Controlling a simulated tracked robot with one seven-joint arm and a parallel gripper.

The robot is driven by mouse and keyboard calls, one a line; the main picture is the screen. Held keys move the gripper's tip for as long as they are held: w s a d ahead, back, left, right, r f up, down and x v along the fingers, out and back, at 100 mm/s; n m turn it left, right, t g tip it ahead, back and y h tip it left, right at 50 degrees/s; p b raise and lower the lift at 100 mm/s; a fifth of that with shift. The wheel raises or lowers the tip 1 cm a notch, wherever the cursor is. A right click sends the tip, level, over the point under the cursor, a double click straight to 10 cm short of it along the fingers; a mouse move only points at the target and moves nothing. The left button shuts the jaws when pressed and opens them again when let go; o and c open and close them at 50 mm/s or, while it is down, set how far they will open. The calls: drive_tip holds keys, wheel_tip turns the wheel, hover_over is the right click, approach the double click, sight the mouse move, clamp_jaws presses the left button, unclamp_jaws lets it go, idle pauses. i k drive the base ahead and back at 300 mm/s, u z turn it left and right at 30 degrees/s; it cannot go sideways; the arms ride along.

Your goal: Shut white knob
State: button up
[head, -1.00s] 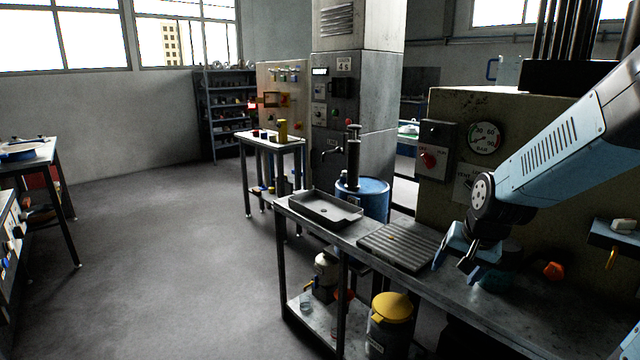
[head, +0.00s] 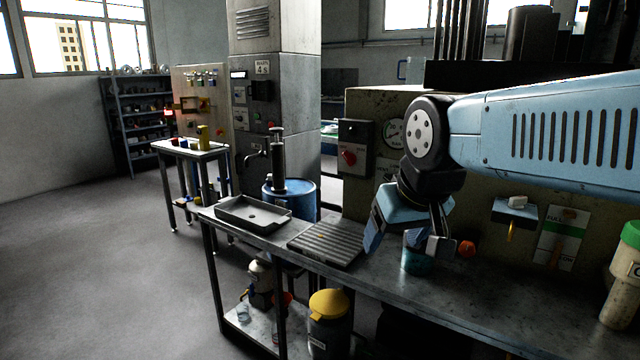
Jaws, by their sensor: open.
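I cannot make out a clear white knob. A small white piece (head: 517,202) sits on a blue wall-mounted holder (head: 514,213) with a yellow hook under it, right of my gripper; whether it is a knob I cannot tell. My gripper (head: 408,246) points down above the workbench (head: 450,297), open, its blue fingers spread. A teal cup (head: 416,262) shows behind and between the fingers, partly hidden. A red knob (head: 349,157) is on a grey box on the machine, left of my arm. My arm hides part of the machine's front.
A ribbed plate (head: 327,245) and a grey tray (head: 253,214) lie on the bench's left part. An orange knob (head: 467,249) is right of the gripper. A green-capped bottle (head: 622,275) stands at the right. The bench front is clear. Floor is free at left.

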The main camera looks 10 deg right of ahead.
sight(515, 203)
drive_tip(key=z, duration=1.6)
drive_tip(key=k, duration=0.45)
drive_tip(key=z, duration=0.2)
drive_tip(key=i, duration=1.05)
drive_tip(key=u, duration=0.15)
